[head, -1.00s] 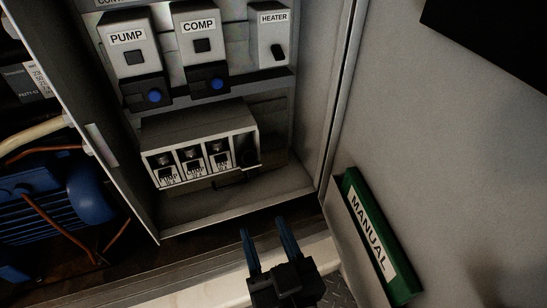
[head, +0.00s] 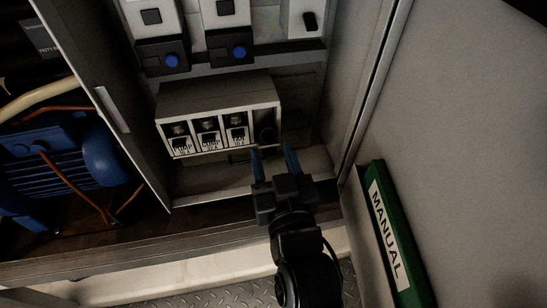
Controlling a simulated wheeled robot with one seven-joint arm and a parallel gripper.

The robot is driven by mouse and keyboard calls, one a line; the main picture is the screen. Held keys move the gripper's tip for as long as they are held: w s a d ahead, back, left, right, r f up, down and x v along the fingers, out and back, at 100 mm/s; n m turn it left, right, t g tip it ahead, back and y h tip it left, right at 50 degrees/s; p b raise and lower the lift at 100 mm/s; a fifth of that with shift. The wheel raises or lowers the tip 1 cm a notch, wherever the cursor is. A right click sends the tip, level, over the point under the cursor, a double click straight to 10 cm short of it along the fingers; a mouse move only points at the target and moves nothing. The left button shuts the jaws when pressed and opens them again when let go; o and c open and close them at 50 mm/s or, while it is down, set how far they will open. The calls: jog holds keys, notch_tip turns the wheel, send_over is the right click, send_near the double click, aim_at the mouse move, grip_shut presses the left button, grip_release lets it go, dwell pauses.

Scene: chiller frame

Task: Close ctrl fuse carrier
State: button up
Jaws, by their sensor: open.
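The fuse block (head: 218,98) sits low inside the open cabinet. Three labelled carriers stand side by side in it; the left one (head: 180,140) reads PUMP, and the other labels are too small to read surely. The fourth bay, at the right end, differs: a dark piece (head: 265,133) shows there, which looks like the ctrl fuse carrier tipped out, its label not visible. My gripper (head: 272,152) is open and empty, its two blue fingers pointing up at the lower front of that right bay. Whether a finger touches it I cannot tell.
A blue motor (head: 60,170) is at left. The cabinet floor (head: 215,185) is clear.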

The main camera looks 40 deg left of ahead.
jog(key=shift+c, duration=0.4)
jog(key=c, duration=0.7)
jog(key=shift+o, duration=0.2)
jog(key=shift+r+p, duration=0.15)
jog(key=shift+p, duration=0.15)
